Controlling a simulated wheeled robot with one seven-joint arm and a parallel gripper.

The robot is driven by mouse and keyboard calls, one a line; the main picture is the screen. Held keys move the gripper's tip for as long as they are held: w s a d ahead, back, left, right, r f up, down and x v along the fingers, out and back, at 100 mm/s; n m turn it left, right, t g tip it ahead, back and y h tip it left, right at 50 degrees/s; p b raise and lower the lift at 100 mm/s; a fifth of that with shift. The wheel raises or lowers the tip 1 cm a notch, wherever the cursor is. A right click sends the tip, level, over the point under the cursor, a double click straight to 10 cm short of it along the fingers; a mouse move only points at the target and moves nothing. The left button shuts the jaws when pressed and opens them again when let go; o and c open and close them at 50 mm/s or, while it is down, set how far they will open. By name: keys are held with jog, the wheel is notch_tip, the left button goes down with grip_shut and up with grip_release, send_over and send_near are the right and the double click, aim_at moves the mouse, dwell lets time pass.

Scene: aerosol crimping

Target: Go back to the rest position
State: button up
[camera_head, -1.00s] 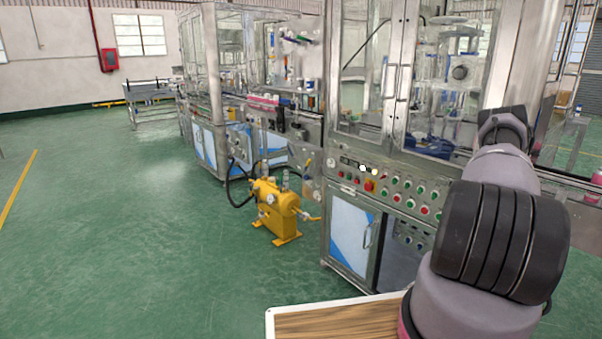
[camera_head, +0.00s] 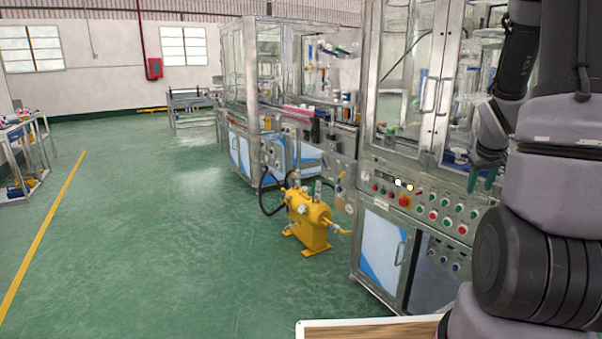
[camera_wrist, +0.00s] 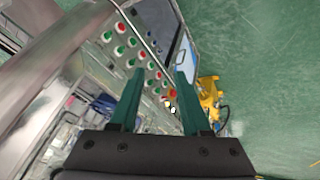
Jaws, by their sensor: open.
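My gripper (camera_wrist: 160,97) is open in the wrist view, with two dark green fingers apart and nothing between them but a view of the machine behind. In the head view my arm fills the right side, folded, with the gripper (camera_head: 482,178) hanging in front of the machine's glass doors, just above the button panel. Whether the fingers touch the machine cannot be told. The button panel (camera_head: 417,203) carries red and green buttons and shows in the wrist view (camera_wrist: 142,55) beyond the fingers.
The glass-doored machine (camera_head: 376,150) stands close at the right. A yellow pump unit (camera_head: 308,222) with hoses stands on the floor beside it. A wooden-topped surface (camera_head: 370,331) is at the bottom edge. A shelf trolley (camera_head: 22,165) stands far left. The green floor is clear at left.

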jog(key=s+a+r+m+t+y, duration=0.1)
jog(key=s+a+r, duration=0.1)
jog(key=a+r, duration=0.45)
jog(key=s+a+r+m, duration=0.1)
jog(key=s+a+r, duration=0.2)
jog(key=a+r, duration=0.35)
jog(key=s+a+r+y, duration=0.2)
jog(key=s+a+r, duration=0.2)
jog(key=s+a, duration=0.2)
jog(key=s+a+r+m+t+y, duration=0.1)
jog(key=s+a+r+y, duration=0.1)
jog(key=s+a+r, duration=0.3)
jog(key=shift+s+a+m, duration=0.3)
jog(key=shift+s+a, duration=0.7)
jog(key=shift+s, duration=0.05)
